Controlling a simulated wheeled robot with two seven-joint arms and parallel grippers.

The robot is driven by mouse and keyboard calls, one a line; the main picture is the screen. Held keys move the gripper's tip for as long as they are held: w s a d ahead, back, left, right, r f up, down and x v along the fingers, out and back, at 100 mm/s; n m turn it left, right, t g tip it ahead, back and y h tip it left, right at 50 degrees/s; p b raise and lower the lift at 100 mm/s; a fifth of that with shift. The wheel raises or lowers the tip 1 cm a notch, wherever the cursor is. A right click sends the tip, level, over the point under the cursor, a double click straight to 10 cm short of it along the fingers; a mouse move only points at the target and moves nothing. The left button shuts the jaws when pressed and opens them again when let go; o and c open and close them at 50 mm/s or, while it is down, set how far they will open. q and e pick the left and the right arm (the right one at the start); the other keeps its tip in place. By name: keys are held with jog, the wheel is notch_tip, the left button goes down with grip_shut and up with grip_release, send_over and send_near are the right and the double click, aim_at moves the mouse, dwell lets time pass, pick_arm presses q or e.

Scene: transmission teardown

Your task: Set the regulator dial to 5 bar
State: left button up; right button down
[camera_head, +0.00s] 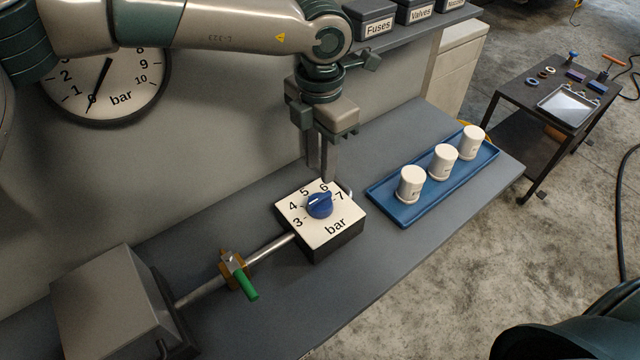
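The regulator is a box (318,237) with a white top face marked 3 to 7 and "bar", standing on the grey bench. Its blue dial (320,206) sits in the middle of that face. My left gripper (321,173) points down just behind the dial, near the 5 and 6. Its two fingers are a little apart with nothing seen between them. Whether the tips touch the box is unclear. My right gripper is out of view.
A round bar gauge (118,84) on the wall has its needle at 0. A pipe with a green-handled valve (245,284) runs left to a grey box (110,310). A blue tray (402,205) with three white canisters stands right. Labelled bins (374,22) sit above.

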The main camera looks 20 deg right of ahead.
aim_at(320, 198)
pick_arm(q)
notch_tip(320, 198, down, 8)
jog(key=shift+f+p, duration=0.2)
jog(key=shift+p, duration=1)
grip_shut()
